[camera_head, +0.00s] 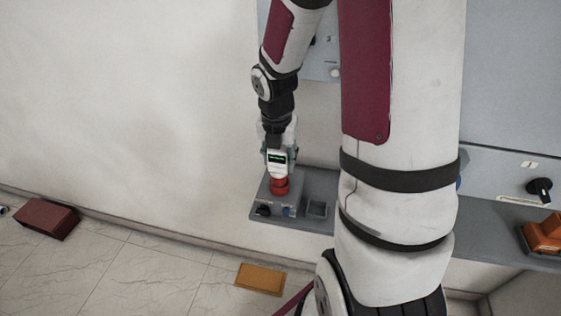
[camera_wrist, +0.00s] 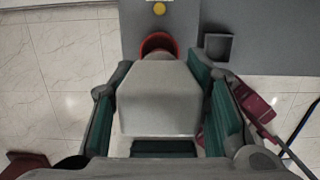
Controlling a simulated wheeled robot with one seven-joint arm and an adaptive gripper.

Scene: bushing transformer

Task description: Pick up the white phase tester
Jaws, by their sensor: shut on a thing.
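The white phase tester (camera_head: 277,165) has a small dark screen with green marks. It is upright above a red round part (camera_head: 279,186) on the grey shelf in the head view. In the wrist view the tester (camera_wrist: 160,97) is a pale block between the two green-padded fingers. My gripper (camera_wrist: 163,105) is shut on it; the gripper also shows in the head view (camera_head: 277,150). The red part (camera_wrist: 158,43) shows just beyond the tester in the wrist view. Whether the tester still touches the red part cannot be told.
The grey shelf (camera_head: 322,185) has an empty square recess (camera_head: 317,209) beside the red part. An orange device (camera_head: 543,236) sits on the shelf at the right. A dark red box (camera_head: 46,219) and a yellow block (camera_head: 260,279) lie on the tiled floor.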

